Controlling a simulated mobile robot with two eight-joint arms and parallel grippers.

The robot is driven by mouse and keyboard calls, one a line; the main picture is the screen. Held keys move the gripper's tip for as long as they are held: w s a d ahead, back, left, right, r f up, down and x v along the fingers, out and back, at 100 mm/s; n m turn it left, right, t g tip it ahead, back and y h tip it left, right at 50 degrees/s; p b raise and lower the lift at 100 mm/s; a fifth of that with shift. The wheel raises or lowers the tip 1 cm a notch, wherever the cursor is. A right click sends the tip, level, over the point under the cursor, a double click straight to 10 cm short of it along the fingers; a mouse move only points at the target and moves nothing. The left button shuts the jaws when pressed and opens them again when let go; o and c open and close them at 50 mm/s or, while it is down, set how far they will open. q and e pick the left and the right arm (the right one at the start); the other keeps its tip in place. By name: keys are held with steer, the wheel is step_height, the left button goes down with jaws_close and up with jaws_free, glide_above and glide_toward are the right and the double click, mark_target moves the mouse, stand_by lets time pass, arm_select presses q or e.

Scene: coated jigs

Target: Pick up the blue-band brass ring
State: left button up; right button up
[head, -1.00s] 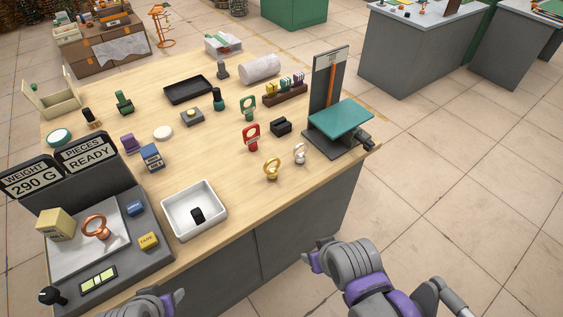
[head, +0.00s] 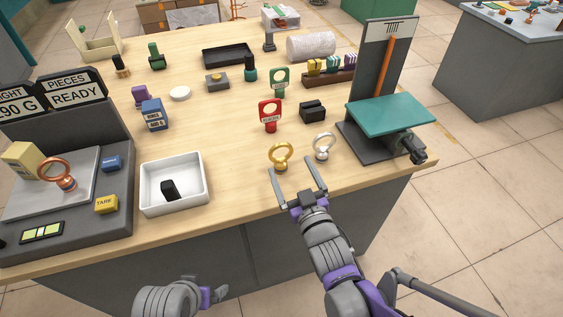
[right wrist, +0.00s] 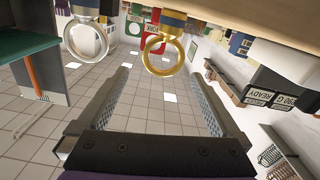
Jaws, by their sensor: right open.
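The brass ring (head: 281,153) stands upright on its small base near the table's front edge. In the right wrist view, which looks upside down, the brass ring (right wrist: 148,58) hangs near the top, with a bluish band on its base. A silver ring (head: 324,144) stands just right of it; it also shows in the right wrist view (right wrist: 69,41). My right gripper (head: 296,170) is open and empty, just in front of the brass ring, its fingers pointing at it. Its fingertips also show in the right wrist view (right wrist: 158,75). My left gripper (head: 215,293) is low, off the table; its jaws are unclear.
A white tray (head: 147,202) with a black piece stands left, beside the scale (head: 95,228), which holds a copper ring (head: 66,184). A red tag piece (head: 269,115) and black block (head: 312,111) stand behind the rings. A teal-topped stand (head: 390,115) is close on the right.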

mark_target(281, 159)
steer(key=x, duration=0.5)
steer(key=b+x, duration=0.1)
steer(key=x, duration=0.1)
steer(key=shift+w+a+f, duration=0.1)
steer(key=shift+a+f, duration=0.15)
steer(key=shift+f, duration=0.05)
steer(key=c, duration=1.2)
